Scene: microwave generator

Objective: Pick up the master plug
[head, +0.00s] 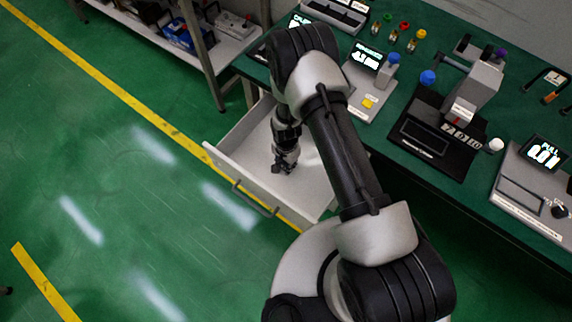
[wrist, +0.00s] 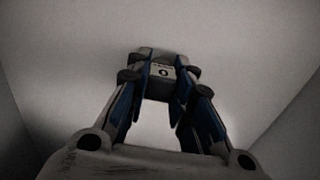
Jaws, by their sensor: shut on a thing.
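My gripper (head: 285,166) reaches down into an open white drawer (head: 232,149) below the green workbench. In the wrist view my gripper (wrist: 160,80) is shut on a small dark block with a pale label, which I take to be the master plug (wrist: 161,72). The plug sits between the two fingertips, and its sides are hidden by them. Behind it is only the pale drawer floor. I cannot tell whether the plug touches that floor. In the head view the plug is too small to make out.
The drawer's walls surround my gripper, with a dark handle (head: 256,199) on its front. The green workbench (head: 440,188) holds several devices, including a black-based press (head: 430,140) and a panel with a display (head: 530,190). A shelf (head: 210,45) stands at upper left. The floor at left is clear.

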